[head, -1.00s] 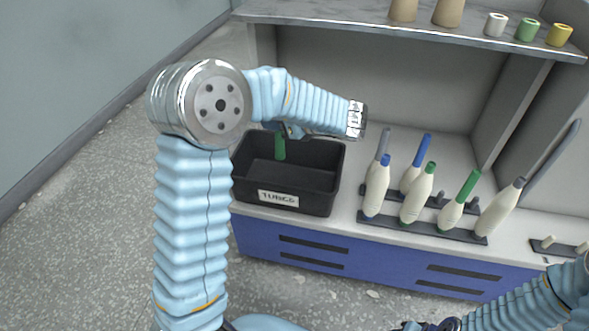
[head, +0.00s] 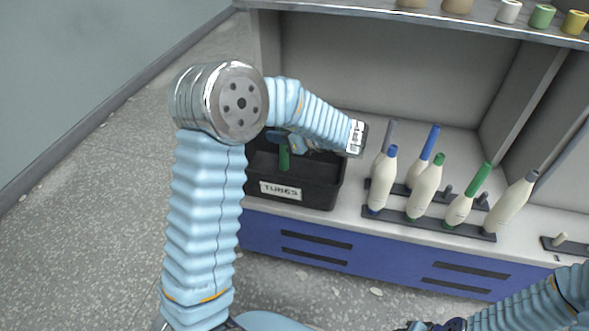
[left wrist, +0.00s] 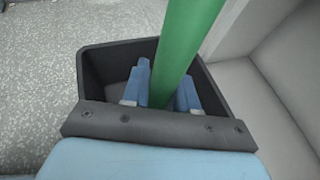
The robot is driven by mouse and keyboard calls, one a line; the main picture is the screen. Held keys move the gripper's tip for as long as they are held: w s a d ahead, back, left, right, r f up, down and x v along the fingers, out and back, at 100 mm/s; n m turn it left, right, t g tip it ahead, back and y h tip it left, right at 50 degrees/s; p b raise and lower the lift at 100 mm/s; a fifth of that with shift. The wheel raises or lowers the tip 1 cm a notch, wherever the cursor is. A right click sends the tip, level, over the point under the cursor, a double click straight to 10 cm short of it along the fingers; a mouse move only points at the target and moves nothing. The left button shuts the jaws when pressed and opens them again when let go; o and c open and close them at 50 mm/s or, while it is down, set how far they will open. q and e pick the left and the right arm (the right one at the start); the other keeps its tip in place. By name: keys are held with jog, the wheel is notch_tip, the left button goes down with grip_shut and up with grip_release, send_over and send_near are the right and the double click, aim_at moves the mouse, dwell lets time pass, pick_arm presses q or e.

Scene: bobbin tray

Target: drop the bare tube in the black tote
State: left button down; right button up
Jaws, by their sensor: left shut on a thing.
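A black tote (head: 322,193) labelled TUBES stands on the counter, left of the bobbin rack; it also shows in the left wrist view (left wrist: 93,72). My left gripper (head: 287,142) is over the tote, partly hidden by my arm in the head view. In the left wrist view, my left gripper (left wrist: 162,85) is shut on a green bare tube (left wrist: 185,45). The tube (head: 284,157) hangs upright within the tote's outline in the head view. Whether its lower end touches the tote floor cannot be told. My right gripper (head: 430,326) is barely in view at the bottom edge.
Several cream bobbins on blue, green and grey tubes stand on a dark peg rack (head: 435,216) right of the tote. A shelf (head: 450,22) above holds yarn cones and small spools. Another small peg rack (head: 570,247) lies at the right.

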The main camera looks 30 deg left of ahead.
pick_arm(q)
jog(key=c, duration=0.8)
grip_release()
jog(key=v, duration=1.3)
jog(key=shift+d, duration=0.4)
jog(key=shift+r, duration=0.1)
jog(key=shift+s, duration=0.1)
